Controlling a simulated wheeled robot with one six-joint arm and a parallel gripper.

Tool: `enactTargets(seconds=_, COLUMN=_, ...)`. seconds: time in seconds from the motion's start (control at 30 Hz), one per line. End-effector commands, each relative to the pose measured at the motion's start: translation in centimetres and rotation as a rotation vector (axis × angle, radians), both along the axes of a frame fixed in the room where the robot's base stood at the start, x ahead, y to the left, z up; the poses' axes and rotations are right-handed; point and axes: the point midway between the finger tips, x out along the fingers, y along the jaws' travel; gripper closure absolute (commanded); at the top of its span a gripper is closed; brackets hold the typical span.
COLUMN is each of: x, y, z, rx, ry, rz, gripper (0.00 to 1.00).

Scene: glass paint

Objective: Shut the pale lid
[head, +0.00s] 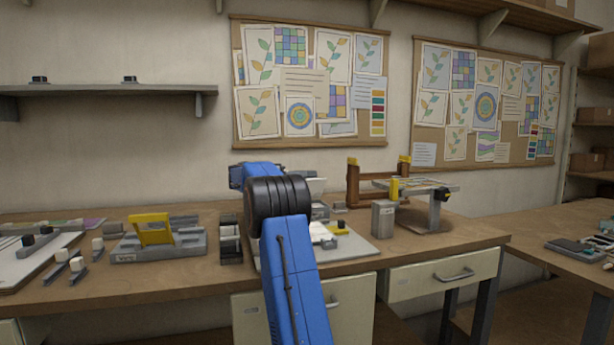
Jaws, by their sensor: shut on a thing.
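A pale panel (316,186), which looks like the pale lid, stands raised and tilted above a grey body (321,210) on the workbench. My blue arm and its black joint cover its left side, so I cannot see how far open it is. My arm reaches forward over the bench in the middle of the view. My gripper is hidden behind the arm, so its fingers and anything between them do not show.
Left of my arm are a dark open-topped holder (231,241) and a grey fixture with a yellow flap (152,229). Right of it stand a grey canister (383,219) and a raised stand (434,205). The bench's front strip (180,270) is clear.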

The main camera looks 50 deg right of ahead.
Motion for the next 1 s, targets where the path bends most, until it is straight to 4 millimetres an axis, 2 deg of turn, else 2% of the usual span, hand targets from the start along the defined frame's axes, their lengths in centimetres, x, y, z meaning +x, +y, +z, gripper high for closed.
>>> enactTargets(seconds=0.03, x=0.38, y=-0.03, z=-0.71, rx=0.007, ry=0.004, rz=0.005, gripper=1.00)
enactTargets(seconds=0.3, x=0.42, y=-0.02, z=-0.72, rx=0.007, ry=0.004, rz=0.006, gripper=1.00)
enactTargets(seconds=0.33, x=0.43, y=-0.03, z=-0.73, rx=0.007, ry=0.004, rz=0.006, gripper=0.83)
enactTargets(seconds=0.37, x=0.43, y=-0.03, z=-0.72, rx=0.007, ry=0.004, rz=0.007, gripper=0.76)
enactTargets(seconds=0.4, x=0.42, y=-0.02, z=-0.69, rx=0.006, ry=0.004, rz=0.006, gripper=0.74)
enactTargets(seconds=1.0, x=0.13, y=0.01, z=-0.17, rx=0.001, ry=0.000, rz=0.003, gripper=0.74)
